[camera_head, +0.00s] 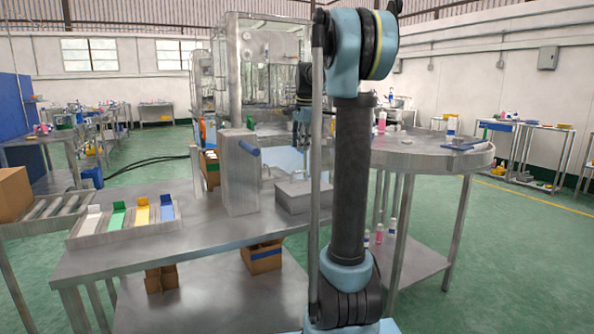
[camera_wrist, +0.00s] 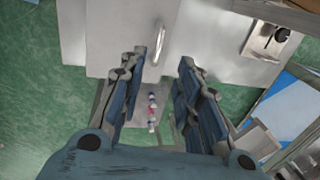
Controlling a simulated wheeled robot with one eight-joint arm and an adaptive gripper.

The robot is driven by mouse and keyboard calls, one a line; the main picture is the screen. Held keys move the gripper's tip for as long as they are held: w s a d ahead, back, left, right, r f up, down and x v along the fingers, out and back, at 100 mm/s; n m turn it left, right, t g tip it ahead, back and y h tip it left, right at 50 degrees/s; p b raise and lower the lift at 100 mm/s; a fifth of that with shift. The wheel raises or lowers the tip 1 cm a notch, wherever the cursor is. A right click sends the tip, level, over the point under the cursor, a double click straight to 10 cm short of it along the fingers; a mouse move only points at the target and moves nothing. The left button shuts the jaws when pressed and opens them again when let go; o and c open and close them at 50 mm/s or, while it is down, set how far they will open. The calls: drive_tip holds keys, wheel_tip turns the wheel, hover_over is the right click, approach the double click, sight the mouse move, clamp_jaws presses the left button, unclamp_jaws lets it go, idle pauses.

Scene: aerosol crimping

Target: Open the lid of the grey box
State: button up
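The grey box (camera_head: 303,196) is low and sits on the metal table, right of a tall grey case. Its lid looks closed, with a handle on top; my arm hides its right part. In the wrist view a pale grey panel with a bar handle (camera_wrist: 158,45), probably the lid, shows at the top. My gripper (camera_wrist: 161,62) is open and empty, its two blue fingers apart. The handle appears between and beyond the fingertips, with no visible contact. In the head view my gripper (camera_head: 301,125) hangs above the box, partly hidden by my arm.
The tall grey case (camera_head: 240,180) with a blue bar stands left of the box. A tray (camera_head: 125,230) with coloured bins lies at the table's left. A round-ended table (camera_head: 435,155) with bottles stands right. A glass-walled machine (camera_head: 265,65) is behind. The table front is clear.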

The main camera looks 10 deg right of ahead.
sight(298, 172)
drive_tip(key=f, duration=0.3)
drive_tip(key=w+f, duration=0.1)
drive_tip(key=f, duration=0.3)
drive_tip(key=w+f, duration=0.1)
drive_tip(key=f, duration=0.3)
drive_tip(key=shift+a, duration=0.35)
drive_tip(key=shift+r, duration=0.1)
clamp_jaws()
